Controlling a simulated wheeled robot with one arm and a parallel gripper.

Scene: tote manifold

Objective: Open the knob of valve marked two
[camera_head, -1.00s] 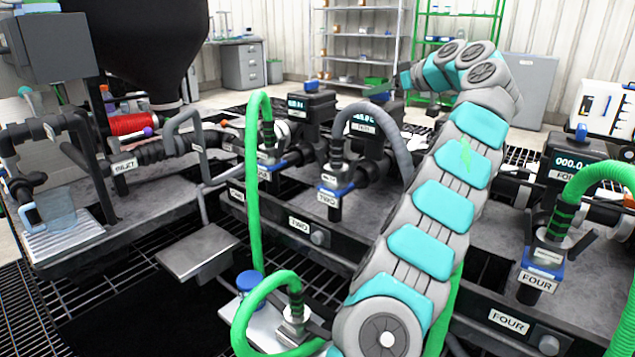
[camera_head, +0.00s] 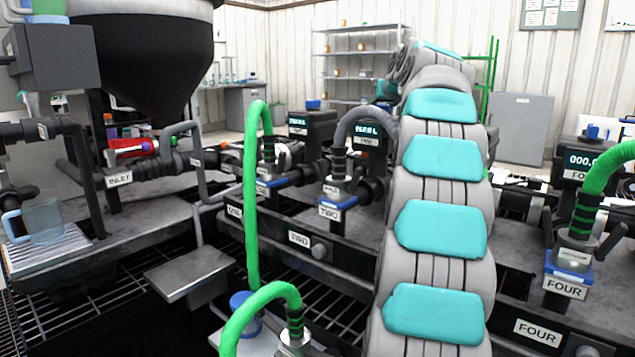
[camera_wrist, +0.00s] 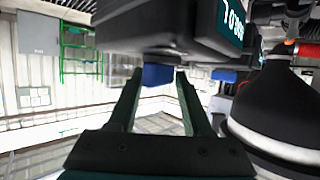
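The dark meter box of unit two, with a lit display (camera_head: 369,130), stands left of my arm in the head view. In the wrist view a dark box with a lit display (camera_wrist: 231,22) appears upside down. A blue knob (camera_wrist: 157,75) projects from it. My gripper (camera_wrist: 159,78) is open, with its two dark green fingers on either side of the knob. I cannot tell whether either finger touches it.
A grey hose (camera_head: 366,117) arches over the unit marked TWO (camera_head: 330,212). Unit one's meter (camera_head: 312,124) is to the left, unit FOUR (camera_head: 566,287) to the right. A green hose (camera_head: 252,200) rises in front. A black hopper (camera_wrist: 285,110) stands to the right in the wrist view.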

